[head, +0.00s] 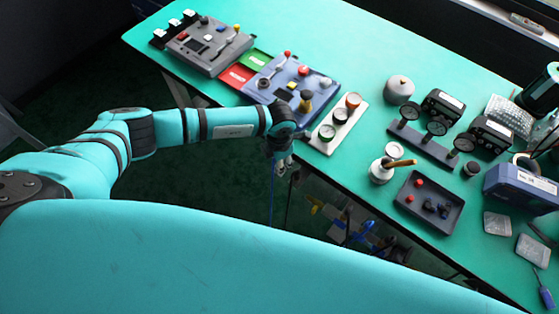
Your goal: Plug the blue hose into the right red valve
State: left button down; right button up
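My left gripper (282,162) points down just off the near edge of the table, below the blue panel. Its fingers are small and partly hidden by the wrist, so I cannot tell their opening. A thin blue line (271,200), which may be the blue hose, hangs just below it; I cannot tell whether the gripper holds it. Below the table edge, blue, silver and yellow equipment (347,222) shows in shadow, partly hidden. I cannot make out a red valve for certain. My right gripper is out of view.
The green table (350,50) carries a grey panel (205,45), a blue panel (290,80), a white gauge strip (338,122), a dark tray (428,202) with small red and dark parts, and a blue box (522,188). The table's back middle is clear.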

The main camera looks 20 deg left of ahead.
pick_arm(q)
jog(key=shift+r+p, duration=0.55)
jog(key=shift+r, duration=0.3)
dwell(0.5)
jog(key=shift+r+p, duration=1.35)
jog(key=shift+r, duration=0.5)
